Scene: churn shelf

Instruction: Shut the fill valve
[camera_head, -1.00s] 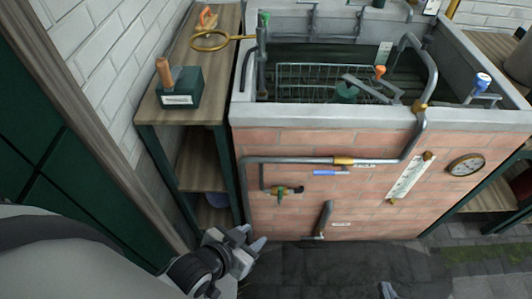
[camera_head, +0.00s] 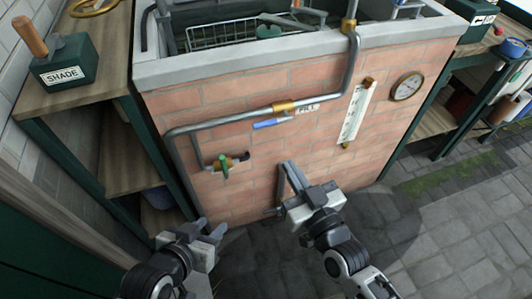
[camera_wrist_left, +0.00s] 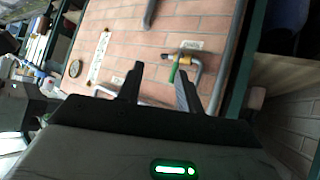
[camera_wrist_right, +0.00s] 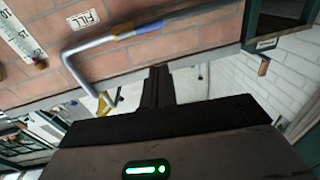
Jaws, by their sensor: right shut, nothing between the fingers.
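The fill valve (camera_head: 283,107) is a brass body on the grey pipe across the brick tank front, just left of the FILL label (camera_head: 307,110). Its blue lever (camera_head: 271,123) lies roughly along the pipe, just below it. In the right wrist view the blue lever (camera_wrist_right: 148,27) and the FILL label (camera_wrist_right: 86,19) show near the top. My right gripper (camera_head: 291,168) is shut and empty, below the valve and apart from it. My left gripper (camera_head: 212,228) is open and empty, low at the left; its fingers (camera_wrist_left: 158,85) stand apart in the left wrist view.
A green-handled tap (camera_head: 225,164) sits lower left on the bricks. A white scale (camera_head: 354,115) and a round gauge (camera_head: 408,86) are to the right. A wooden shelf (camera_head: 75,98) with a green SHADE box (camera_head: 64,67) stands left. The paved floor (camera_head: 455,225) at right is open.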

